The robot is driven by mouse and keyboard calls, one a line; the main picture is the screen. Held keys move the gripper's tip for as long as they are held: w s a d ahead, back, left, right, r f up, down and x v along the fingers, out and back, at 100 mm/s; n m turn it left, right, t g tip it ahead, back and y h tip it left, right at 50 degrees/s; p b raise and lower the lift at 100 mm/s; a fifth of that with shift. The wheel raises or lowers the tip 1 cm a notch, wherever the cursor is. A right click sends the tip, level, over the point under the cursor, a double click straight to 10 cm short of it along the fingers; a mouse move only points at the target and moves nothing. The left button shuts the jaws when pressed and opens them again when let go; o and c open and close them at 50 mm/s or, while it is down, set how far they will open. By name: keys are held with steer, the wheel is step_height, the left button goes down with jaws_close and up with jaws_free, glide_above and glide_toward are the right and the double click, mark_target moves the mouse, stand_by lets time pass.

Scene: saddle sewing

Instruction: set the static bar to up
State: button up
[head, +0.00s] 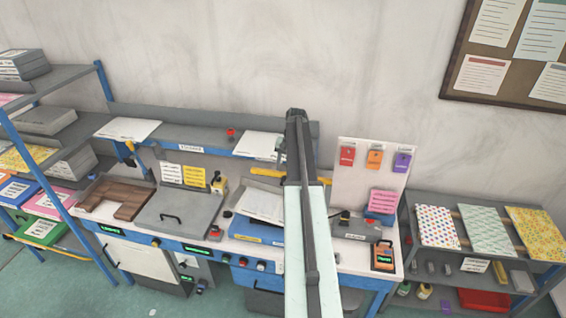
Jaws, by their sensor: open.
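A yellow bar-like piece (268,173) shows on the bench to the left of my arm, with a short yellow part on the arm's right side. It may be the static bar, but my arm hides its middle, and I cannot tell whether it is up or down. It seems to sit above the back of a blue-based machine (258,231) with white sheets (262,205) on it. My arm rises from the bottom centre, in front of the bench. I cannot see my gripper; the arm covers where it might be.
A brown frame-shaped piece (118,198) and a grey lidded unit with a handle (178,214) stand at the bench's left. A pegboard (345,190) with coloured tags stands right of my arm. Shelving stands at the left (60,75) and right (470,203). Green floor shows at lower left.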

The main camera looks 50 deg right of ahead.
mark_target(283, 181)
steer(key=f+b, duration=0.5)
steer(key=w+f+b, duration=0.1)
steer(key=f+b, duration=0.1)
steer(key=b, duration=0.1)
steer(key=shift+f, duration=0.4)
steer(key=shift+r, duration=0.15)
jaws_close()
stand_by(1.0)
